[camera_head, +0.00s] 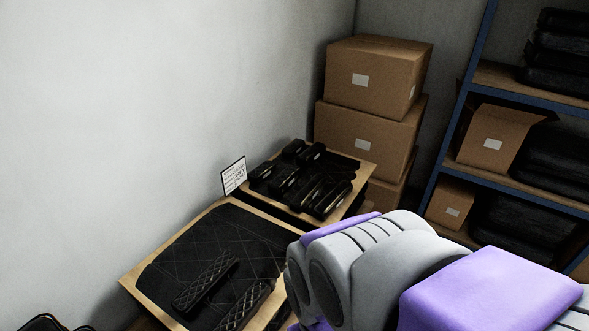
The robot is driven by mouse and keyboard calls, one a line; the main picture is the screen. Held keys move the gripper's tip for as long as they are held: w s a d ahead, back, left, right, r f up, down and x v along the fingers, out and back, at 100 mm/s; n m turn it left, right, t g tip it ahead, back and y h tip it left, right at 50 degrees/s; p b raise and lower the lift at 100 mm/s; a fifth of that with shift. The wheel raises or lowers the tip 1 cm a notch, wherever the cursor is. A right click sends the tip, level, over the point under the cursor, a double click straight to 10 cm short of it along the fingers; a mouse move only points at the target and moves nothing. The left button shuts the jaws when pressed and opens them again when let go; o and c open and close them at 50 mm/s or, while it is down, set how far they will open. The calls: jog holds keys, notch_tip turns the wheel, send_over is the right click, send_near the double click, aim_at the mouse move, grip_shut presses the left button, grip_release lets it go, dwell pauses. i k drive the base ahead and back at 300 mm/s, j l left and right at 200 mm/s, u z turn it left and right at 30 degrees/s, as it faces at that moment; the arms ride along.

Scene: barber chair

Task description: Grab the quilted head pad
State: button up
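A large black panel with diamond stitching (200,243) lies on a light wooden board (131,282) at lower middle. A small black quilted pad (206,282) lies on it, long and narrow. A second quilted pad (243,305) lies to its right, cut off by the bottom edge. Either small pad could be the quilted head pad; I cannot tell which. My grey and purple arm fills the lower right and hides the right side of the board. My gripper's fingers do not show.
A second wooden tray (367,173) behind holds several black parts, with a white label card (233,176) beside it. Stacked cardboard boxes (375,85) stand in the corner. A blue-framed shelf (452,135) with boxes and black items stands at right. The left wall is bare.

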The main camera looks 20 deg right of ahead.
aim_at(288, 175)
jog(key=i+l, duration=0.1)
jog(key=l, duration=0.3)
jog(key=i+l, duration=0.1)
jog(key=l, duration=0.7)
jog(key=i+l, duration=0.15)
jog(key=l, duration=0.25)
jog(key=i+l, duration=0.1)
jog(key=l, duration=0.3)
jog(key=i+l, duration=0.1)
jog(key=l, duration=0.35)
jog(key=i+z, duration=0.1)
jog(key=i, duration=0.95)
jog(key=i+j, duration=0.1)
jog(key=i, duration=0.15)
